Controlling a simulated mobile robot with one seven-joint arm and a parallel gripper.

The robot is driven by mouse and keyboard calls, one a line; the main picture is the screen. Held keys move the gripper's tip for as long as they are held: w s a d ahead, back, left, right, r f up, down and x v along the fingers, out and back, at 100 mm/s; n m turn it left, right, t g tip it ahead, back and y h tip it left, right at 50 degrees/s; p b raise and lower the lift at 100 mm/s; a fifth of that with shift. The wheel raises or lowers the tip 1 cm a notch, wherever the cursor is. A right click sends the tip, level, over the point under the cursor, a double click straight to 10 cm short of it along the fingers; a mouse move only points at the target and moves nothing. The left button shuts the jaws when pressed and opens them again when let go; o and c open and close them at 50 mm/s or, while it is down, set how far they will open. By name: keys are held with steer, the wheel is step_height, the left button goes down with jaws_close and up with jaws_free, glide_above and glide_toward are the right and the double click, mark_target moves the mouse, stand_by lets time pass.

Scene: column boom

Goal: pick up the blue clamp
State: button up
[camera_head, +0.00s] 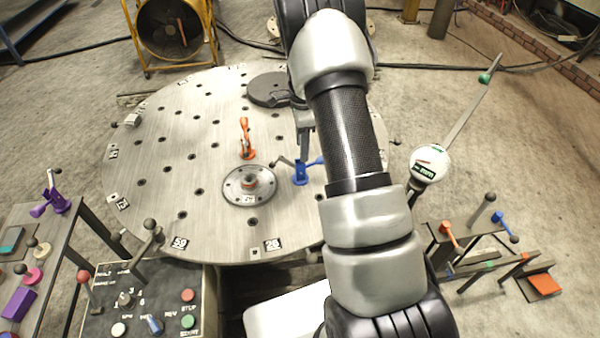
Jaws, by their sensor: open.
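A blue clamp (300,173) stands on the round grey metal table, to the right of the small round hub plate. A thin grey lever with a dark knob reaches left from it, and a blue part reaches right toward my arm. My gripper (304,143) is open and points down, just above the clamp in the picture. My arm hides part of the gripper and the table behind it. I cannot tell whether the fingers touch the clamp.
An orange clamp (246,140) stands left of the blue clamp. The hub plate (264,193) lies close by, and a dark disc (269,90) is behind. A control box (150,300) stands front left. Racks with other clamps stand at both sides.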

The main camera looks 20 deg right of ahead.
mark_target(300, 163)
steer(key=f, duration=0.7)
steer(key=shift+w+a+f, duration=0.1)
steer(key=shift+a+f, duration=0.15)
steer(key=shift+f, duration=0.15)
steer(key=c, duration=1)
jaws_close()
steer(key=shift+w+r, duration=0.1)
steer(key=shift+r, duration=0.2)
step_height(300, 163, up, 10)
steer(key=shift+f, duration=0.2)
